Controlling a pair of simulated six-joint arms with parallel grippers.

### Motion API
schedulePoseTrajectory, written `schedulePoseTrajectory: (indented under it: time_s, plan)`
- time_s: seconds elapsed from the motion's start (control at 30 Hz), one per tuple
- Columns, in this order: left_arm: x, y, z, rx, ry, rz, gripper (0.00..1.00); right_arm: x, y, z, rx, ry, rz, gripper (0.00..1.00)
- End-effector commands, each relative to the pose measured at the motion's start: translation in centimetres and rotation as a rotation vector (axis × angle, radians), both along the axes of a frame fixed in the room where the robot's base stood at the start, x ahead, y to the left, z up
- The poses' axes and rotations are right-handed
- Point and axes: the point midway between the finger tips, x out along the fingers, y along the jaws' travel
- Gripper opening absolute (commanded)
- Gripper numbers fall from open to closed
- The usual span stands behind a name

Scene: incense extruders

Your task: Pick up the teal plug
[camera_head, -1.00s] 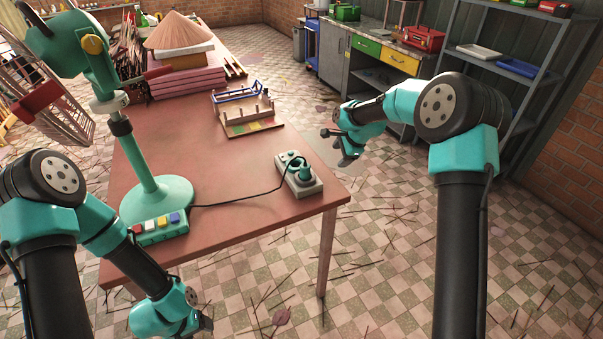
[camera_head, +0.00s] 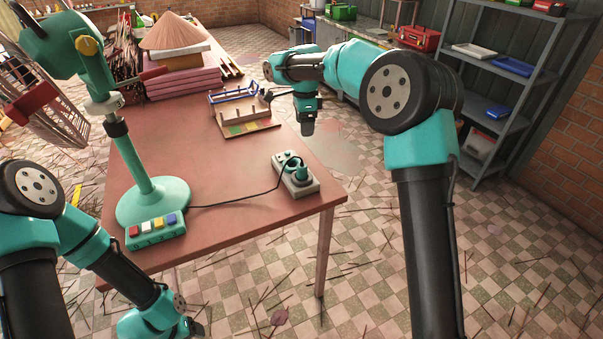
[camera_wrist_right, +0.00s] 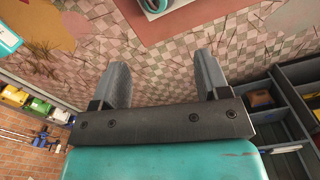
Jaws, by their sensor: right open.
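The teal plug (camera_head: 301,171) sits in a pale socket block (camera_head: 303,188) near the table's right edge, with a black cord running left from it. My right gripper (camera_head: 307,130) hangs above and behind the block, pointing down, apart from the plug. In the right wrist view the two fingers (camera_wrist_right: 161,65) are spread with nothing between them. A teal piece, likely the plug (camera_wrist_right: 154,4), shows at the top edge of that view, partly cut off. My left gripper (camera_head: 195,328) is low at the table's front; its fingers are hardly visible.
A wooden rack (camera_head: 247,127) with a blue frame stands behind the socket block. The reddish table (camera_head: 235,170) is bare between them. Shelving (camera_head: 510,65) stands at the right.

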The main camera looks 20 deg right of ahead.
Motion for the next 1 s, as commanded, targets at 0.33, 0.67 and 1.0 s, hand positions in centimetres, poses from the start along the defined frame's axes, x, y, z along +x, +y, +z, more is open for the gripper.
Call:
schedulePoseTrajectory:
  time_s: [0.33,0.67,1.0]
  plan:
    - [0.0,0.0,0.0,0.0,0.0,0.0,0.64,-0.1,0.0,-4.9,-0.001,0.004,0.001,0.69]
    - [0.0,0.0,0.0,0.0,0.0,0.0,0.64,-0.1,0.0,-10.4,0.0,0.003,0.001,0.69]
    - [0.0,0.0,0.0,0.0,0.0,0.0,0.64,-0.1,0.0,-12.1,0.0,0.0,0.001,0.69]
